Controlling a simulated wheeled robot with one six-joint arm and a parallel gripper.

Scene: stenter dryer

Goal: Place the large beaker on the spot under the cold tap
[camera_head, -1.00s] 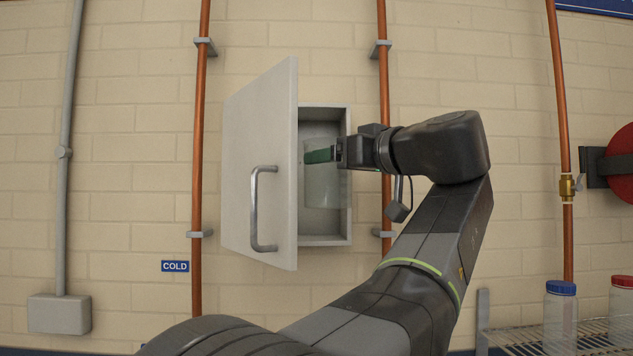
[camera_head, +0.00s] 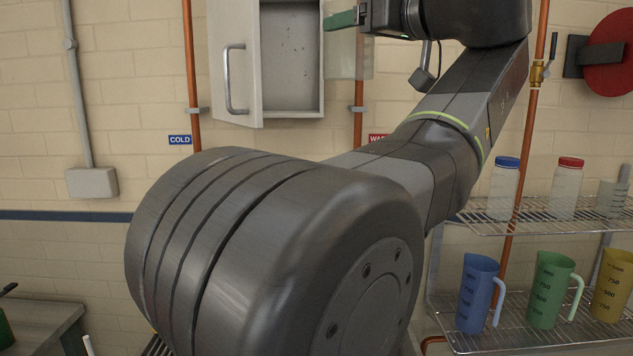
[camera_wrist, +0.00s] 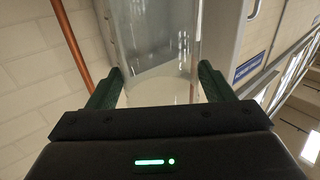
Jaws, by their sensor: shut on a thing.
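The large beaker is clear and see-through; in the head view its wall (camera_head: 350,58) shows faintly just right of the open wall cabinet. My gripper (camera_head: 345,19) is shut on it near the top edge of that view. In the wrist view the beaker (camera_wrist: 160,45) stands between the two green fingers of my gripper (camera_wrist: 159,78). A blue COLD sign (camera_head: 180,140) is on the wall by the left copper pipe (camera_head: 190,75). The cold tap and the spot under it are not in view; my arm hides much of the lower middle.
The cabinet (camera_head: 291,113) is open, its door (camera_head: 236,60) swung left, its visible interior empty. At right, wire shelves (camera_head: 545,222) hold bottles with a blue lid (camera_head: 503,190) and red lid (camera_head: 566,188), plus blue, green and yellow jugs (camera_head: 477,292). A grey bench (camera_head: 40,320) is at lower left.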

